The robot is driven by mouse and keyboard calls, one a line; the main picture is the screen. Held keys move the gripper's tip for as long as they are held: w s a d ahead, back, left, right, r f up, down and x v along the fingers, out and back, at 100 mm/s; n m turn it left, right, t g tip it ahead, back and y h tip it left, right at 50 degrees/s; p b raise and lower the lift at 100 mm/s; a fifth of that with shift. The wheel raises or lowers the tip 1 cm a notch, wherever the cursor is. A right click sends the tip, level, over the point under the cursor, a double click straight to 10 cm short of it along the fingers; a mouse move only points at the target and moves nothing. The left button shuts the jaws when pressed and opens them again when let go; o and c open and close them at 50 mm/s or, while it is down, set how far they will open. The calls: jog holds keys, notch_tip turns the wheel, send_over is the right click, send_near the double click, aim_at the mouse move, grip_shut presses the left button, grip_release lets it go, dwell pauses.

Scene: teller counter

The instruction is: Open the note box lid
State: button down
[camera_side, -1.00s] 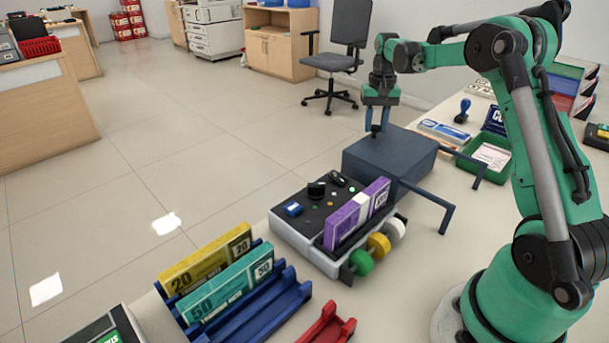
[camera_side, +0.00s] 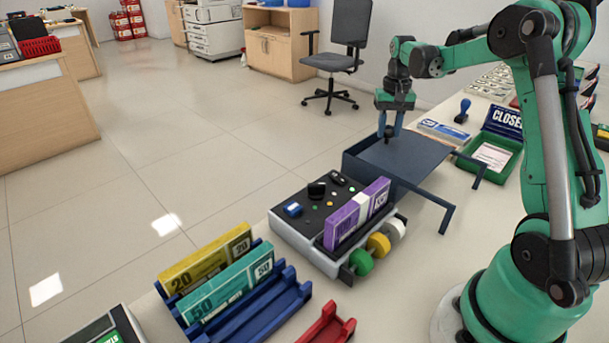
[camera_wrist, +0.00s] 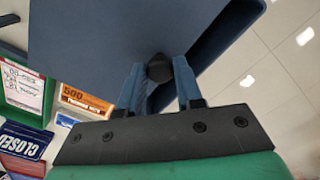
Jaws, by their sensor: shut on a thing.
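The dark blue note box (camera_side: 361,175) stands at the back of the counter. Its flat lid (camera_side: 418,160) sits partly off it, shifted right over two dark rails (camera_side: 445,212), and a dark gap shows along the box's left side. My gripper (camera_side: 389,134) points down at the lid and is shut on the small dark lid knob (camera_wrist: 160,68), seen between both fingers in the wrist view. The wrist view also shows the lid (camera_wrist: 95,35) and the box's open slot along its right. The inside of the box is mostly hidden.
A note-counting machine (camera_side: 300,235) with purple notes stands in front of the box. A green tray (camera_side: 488,172), a CLOSED sign (camera_side: 506,120) and a blue stamp (camera_side: 463,110) are to the right. A blue rack (camera_side: 265,310) holds note bundles at the front left.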

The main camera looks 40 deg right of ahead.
aim_at(417, 156)
jog(key=s, duration=0.7)
jog(key=shift+s, duration=0.2)
jog(key=c, duration=0.6)
grip_release()
jog(key=shift+r, duration=2.85)
